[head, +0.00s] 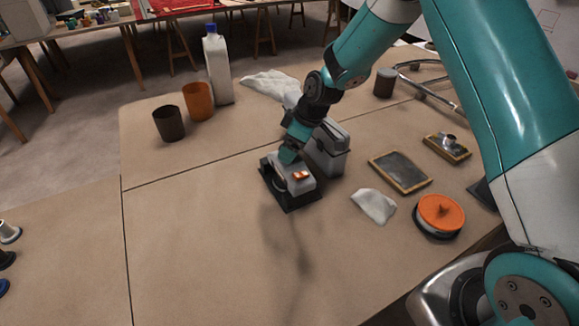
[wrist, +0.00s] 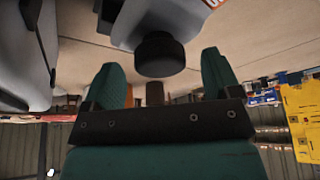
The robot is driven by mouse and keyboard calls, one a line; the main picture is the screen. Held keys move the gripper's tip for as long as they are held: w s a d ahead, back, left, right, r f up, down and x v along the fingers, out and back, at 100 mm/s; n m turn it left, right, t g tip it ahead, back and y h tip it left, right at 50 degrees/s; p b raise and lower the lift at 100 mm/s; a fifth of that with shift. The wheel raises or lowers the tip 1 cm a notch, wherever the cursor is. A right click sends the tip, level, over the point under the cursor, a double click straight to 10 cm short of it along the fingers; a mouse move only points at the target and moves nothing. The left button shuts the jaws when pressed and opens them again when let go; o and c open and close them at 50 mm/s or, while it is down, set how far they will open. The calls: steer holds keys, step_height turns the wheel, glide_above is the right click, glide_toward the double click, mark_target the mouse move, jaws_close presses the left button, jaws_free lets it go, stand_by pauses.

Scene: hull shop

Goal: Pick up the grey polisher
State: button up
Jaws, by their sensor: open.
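The grey polisher (head: 298,183), a grey body with an orange patch on a black base, sits on the brown bench near its middle. My gripper (head: 289,155) is right over its back end, pointing down. In the wrist view, my gripper (wrist: 162,64) shows two teal fingers standing apart. A black round part of the polisher (wrist: 160,53) appears between them, with grey body above it. I cannot tell whether either finger touches it. In the head view, the gripper and arm hide part of the polisher's back.
A grey box (head: 328,155) stands close behind the polisher, and also shows in the wrist view (wrist: 28,50). Cups (head: 198,102), a white bottle (head: 217,70), a framed dark panel (head: 400,172), a cloth (head: 374,205) and an orange-topped disc (head: 440,213) lie around. The front left is clear.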

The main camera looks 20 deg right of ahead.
steer(key=shift+x, duration=0.9)
steer(key=shift+c, duration=0.4)
jaws_close()
steer(key=shift+r, duration=0.1)
steer(key=shift+w+r, duration=0.1)
steer(key=shift+r, duration=0.05)
step_height(320, 180, up, 20)
steer(key=b, duration=0.2)
